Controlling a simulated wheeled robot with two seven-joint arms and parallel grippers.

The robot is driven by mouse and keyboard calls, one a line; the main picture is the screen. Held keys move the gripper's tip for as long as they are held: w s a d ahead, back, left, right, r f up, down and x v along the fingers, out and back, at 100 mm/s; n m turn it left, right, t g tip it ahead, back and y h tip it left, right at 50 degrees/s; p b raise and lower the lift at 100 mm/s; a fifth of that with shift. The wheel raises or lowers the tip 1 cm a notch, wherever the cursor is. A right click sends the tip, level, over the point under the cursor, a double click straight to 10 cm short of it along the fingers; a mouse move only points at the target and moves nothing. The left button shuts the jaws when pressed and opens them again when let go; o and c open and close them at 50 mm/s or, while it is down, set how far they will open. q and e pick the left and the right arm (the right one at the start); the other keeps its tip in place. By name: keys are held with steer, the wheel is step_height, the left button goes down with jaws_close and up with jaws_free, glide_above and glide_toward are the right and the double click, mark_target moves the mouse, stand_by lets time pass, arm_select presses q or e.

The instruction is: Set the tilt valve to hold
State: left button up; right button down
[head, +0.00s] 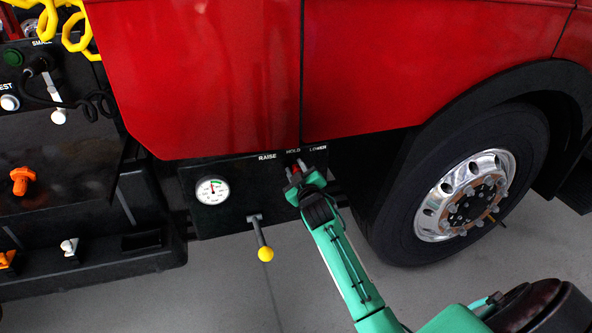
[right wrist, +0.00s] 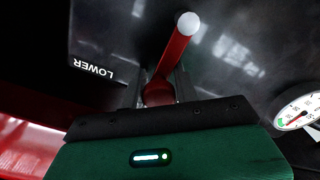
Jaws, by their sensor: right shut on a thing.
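The tilt valve has a red lever (right wrist: 178,52) with a pale round end, seen in the right wrist view between the finger pads. In the head view only a bit of red shows at the fingers, below the HOLD label (head: 293,151). The RAISE label (head: 267,156) is to its left and the LOWER label (head: 318,148) to its right. My right gripper (head: 297,178) is shut on the red lever, and its fingers hide most of it and its exact angle. My left gripper is not in view.
The black panel also carries a round white gauge (head: 213,190) and a lever with a yellow knob (head: 264,253), left of my right arm. The red truck body (head: 400,70) overhangs the panel. A large wheel (head: 462,195) stands at the right. Grey floor (head: 235,295) is open below.

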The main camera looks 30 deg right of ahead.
steer(key=shift+s+d+f, duration=0.1)
steer(key=shift+d+f, duration=0.05)
steer(key=shift+d, duration=0.15)
steer(key=c, duration=1.4)
jaws_free()
steer(key=shift+o, duration=1.4)
steer(key=shift+d, duration=0.1)
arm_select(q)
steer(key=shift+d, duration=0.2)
arm_select(e)
steer(key=shift+s+a, duration=0.15)
steer(key=shift+a, duration=0.05)
steer(key=shift+s+a, duration=0.1)
steer(key=shift+s, duration=0.25)
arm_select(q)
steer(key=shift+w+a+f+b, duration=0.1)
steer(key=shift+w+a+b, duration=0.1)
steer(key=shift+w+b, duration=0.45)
arm_select(e)
steer(key=v, duration=1.2)
steer(key=shift+s, duration=0.4)
